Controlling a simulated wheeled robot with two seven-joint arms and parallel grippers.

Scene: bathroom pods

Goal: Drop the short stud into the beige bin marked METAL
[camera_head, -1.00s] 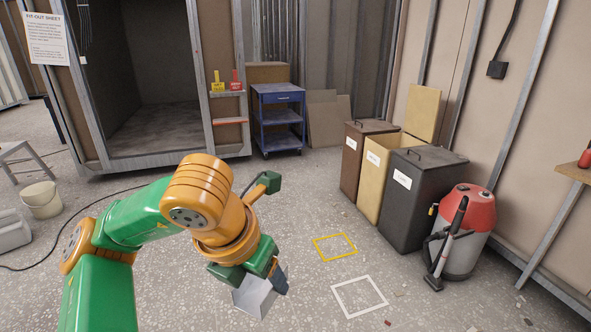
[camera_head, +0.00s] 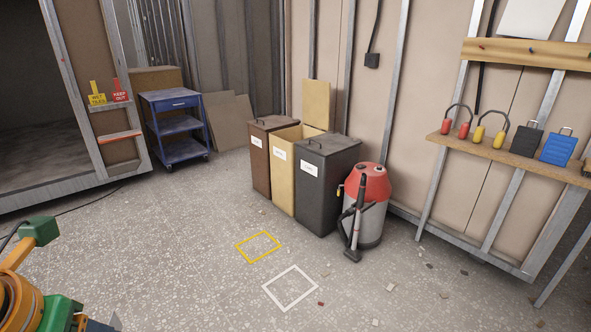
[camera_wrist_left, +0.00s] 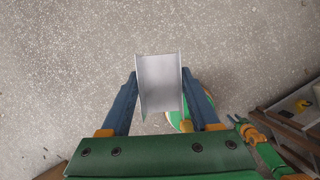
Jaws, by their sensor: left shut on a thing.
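The short stud (camera_wrist_left: 160,84) is a grey metal channel piece. In the left wrist view my left gripper (camera_wrist_left: 160,100) is shut on it, one blue finger on each side, with speckled floor below. In the head view only part of my left arm shows at the lower left corner, and the stud is mostly out of frame. The beige bin (camera_head: 283,180) stands across the floor, between a brown bin and a dark grey bin. Its lid (camera_head: 316,105) is raised at the back and its top is open. Its white label is too small to read. My right gripper is not in view.
The brown bin (camera_head: 262,160) and dark grey bin (camera_head: 322,195) have closed lids. A red-topped vacuum (camera_head: 372,200) stands right of them. A blue trolley (camera_head: 175,125) is at the back left.

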